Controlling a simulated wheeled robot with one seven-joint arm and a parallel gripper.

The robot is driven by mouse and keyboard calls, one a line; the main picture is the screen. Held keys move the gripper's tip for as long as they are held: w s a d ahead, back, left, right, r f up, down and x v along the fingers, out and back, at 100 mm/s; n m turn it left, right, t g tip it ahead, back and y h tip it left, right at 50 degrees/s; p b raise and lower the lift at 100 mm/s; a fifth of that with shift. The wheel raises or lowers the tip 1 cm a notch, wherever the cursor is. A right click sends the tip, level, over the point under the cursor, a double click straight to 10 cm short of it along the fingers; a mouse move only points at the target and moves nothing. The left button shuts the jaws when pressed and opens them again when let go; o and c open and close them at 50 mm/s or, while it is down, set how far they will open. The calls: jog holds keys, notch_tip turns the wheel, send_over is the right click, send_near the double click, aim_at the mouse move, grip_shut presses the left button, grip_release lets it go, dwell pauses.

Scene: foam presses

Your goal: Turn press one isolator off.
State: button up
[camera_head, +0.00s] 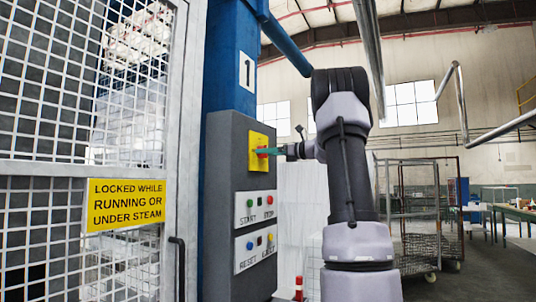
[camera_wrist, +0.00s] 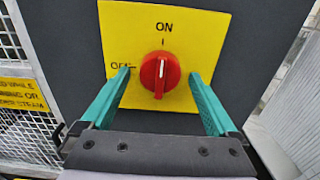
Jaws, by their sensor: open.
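The press one isolator is a red rotary knob (camera_wrist: 160,73) on a yellow plate (camera_wrist: 200,25). In the wrist view its white mark points up toward ON; the OFF label is to the left, partly hidden by a finger. My gripper (camera_wrist: 160,82) is open, with one teal finger on each side of the knob, apart from it as far as I can see. In the head view the yellow plate (camera_head: 257,140) sits high on the grey control box (camera_head: 222,200), below the number 1 sign (camera_head: 246,72), and my gripper (camera_head: 268,151) reaches it from the right.
START and STOP buttons (camera_head: 254,207) and RESET and EJECT buttons (camera_head: 255,245) sit below the isolator. A mesh guard door (camera_head: 70,165) with a yellow warning sign (camera_head: 126,203) stands left. Wire trolleys (camera_head: 415,215) stand behind on the right.

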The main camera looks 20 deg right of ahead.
jog(key=c, duration=1.4)
jog(key=shift+o, duration=0.2)
jog(key=shift+w+d+n, duration=0.1)
jog(key=shift+d+n, duration=0.05)
jog(key=shift+n, duration=8.75)
jog(key=o, duration=1.4)
jog(key=shift+r, duration=0.1)
jog(key=shift+c, duration=0.2)
